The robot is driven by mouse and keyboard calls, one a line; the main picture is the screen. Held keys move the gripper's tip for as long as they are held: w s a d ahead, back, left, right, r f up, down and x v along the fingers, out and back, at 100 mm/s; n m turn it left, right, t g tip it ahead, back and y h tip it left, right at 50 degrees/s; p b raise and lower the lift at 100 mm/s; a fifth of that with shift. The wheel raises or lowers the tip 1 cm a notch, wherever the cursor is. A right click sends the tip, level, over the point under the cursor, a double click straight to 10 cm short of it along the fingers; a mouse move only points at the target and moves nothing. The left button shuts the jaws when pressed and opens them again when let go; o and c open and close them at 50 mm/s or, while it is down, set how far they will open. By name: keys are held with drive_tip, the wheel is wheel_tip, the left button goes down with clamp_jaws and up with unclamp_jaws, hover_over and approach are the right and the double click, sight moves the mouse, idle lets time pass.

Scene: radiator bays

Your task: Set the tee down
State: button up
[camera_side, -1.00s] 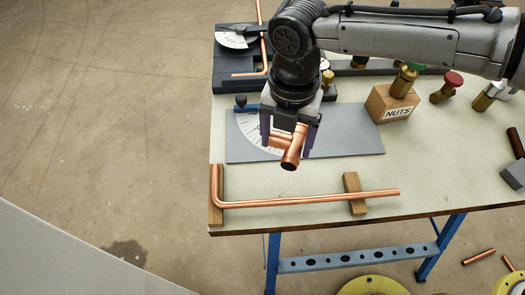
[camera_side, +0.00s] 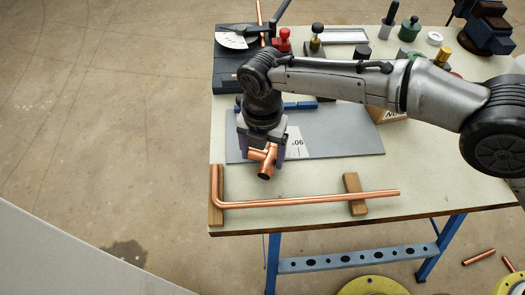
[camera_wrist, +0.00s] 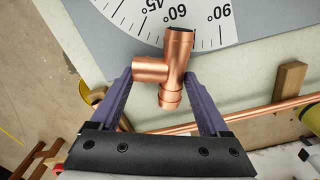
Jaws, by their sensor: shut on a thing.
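A copper tee (camera_side: 266,161) is held in my gripper (camera_side: 262,153), above the front left part of the bench, near the lower edge of the grey angle plate (camera_side: 345,140). In the wrist view the tee (camera_wrist: 174,72) sits between the purple fingers of my gripper (camera_wrist: 157,78), its branch pointing left. The tee hangs over the plate edge in both views; its exact height is hard to tell.
A bent copper pipe (camera_side: 300,200) lies in front on two wooden blocks, the right one (camera_side: 354,193) and the left one (camera_side: 216,206). A bending tool (camera_side: 232,58) stands at the back left. Bare bench top (camera_side: 420,165) lies to the right.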

sight(263, 154)
drive_tip(key=o, duration=1.2)
drive_tip(key=shift+f, duration=0.15)
drive_tip(key=shift+o, duration=0.2)
wheel_tip(263, 154, up, 12)
drive_tip(key=shift+r, duration=0.2)
